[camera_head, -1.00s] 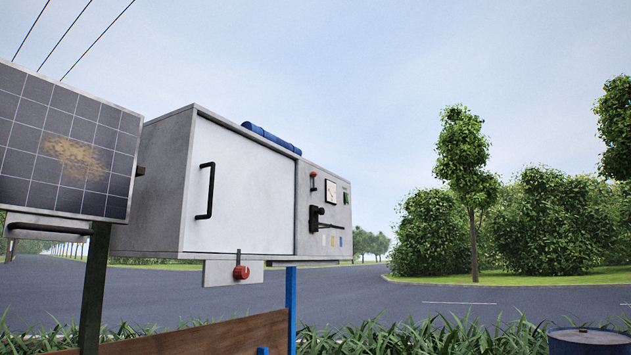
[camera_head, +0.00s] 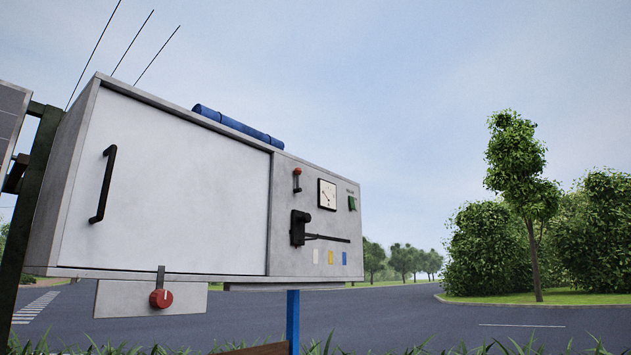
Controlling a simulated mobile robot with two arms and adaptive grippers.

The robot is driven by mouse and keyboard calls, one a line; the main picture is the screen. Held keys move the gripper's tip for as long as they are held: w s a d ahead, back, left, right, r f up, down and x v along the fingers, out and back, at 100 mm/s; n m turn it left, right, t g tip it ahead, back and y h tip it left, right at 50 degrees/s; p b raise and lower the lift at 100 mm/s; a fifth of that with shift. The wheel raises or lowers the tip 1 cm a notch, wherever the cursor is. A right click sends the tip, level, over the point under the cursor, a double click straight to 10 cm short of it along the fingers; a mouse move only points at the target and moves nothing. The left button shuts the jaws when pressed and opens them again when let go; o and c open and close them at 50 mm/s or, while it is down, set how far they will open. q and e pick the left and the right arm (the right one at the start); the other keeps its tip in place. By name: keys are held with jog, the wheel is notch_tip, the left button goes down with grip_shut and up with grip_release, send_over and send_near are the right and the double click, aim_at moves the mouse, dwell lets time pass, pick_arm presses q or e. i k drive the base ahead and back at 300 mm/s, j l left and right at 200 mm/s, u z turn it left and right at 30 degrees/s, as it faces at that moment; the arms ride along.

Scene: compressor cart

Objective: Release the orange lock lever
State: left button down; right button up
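The grey compressor cabinet (camera_head: 283,270) fills the left and middle of the head view. Its right-hand panel carries a small upright lever with an orange-red knob (camera_head: 297,172) near the top. A black switch with a long rod-like handle (camera_head: 330,239) sits below it, the handle pointing right. A red round knob (camera_head: 161,298) is on a plate under the white door. I cannot tell for sure which of these is the orange lock lever. Neither of my grippers shows.
The white door (camera_head: 180,180) has a black handle (camera_head: 103,184). A gauge (camera_head: 327,194) and a green switch (camera_head: 352,203) are on the panel. A dark post (camera_head: 30,220) stands at the left, a blue post (camera_head: 293,315) below the cabinet. Open road lies to the right.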

aim_at(298, 171)
jog(key=i+l, duration=0.35)
jog(key=i+l+u, duration=0.15)
jog(key=i+l, duration=0.2)
jog(key=l, duration=0.25)
jog(key=i+l, duration=0.35)
jog(key=l, duration=0.15)
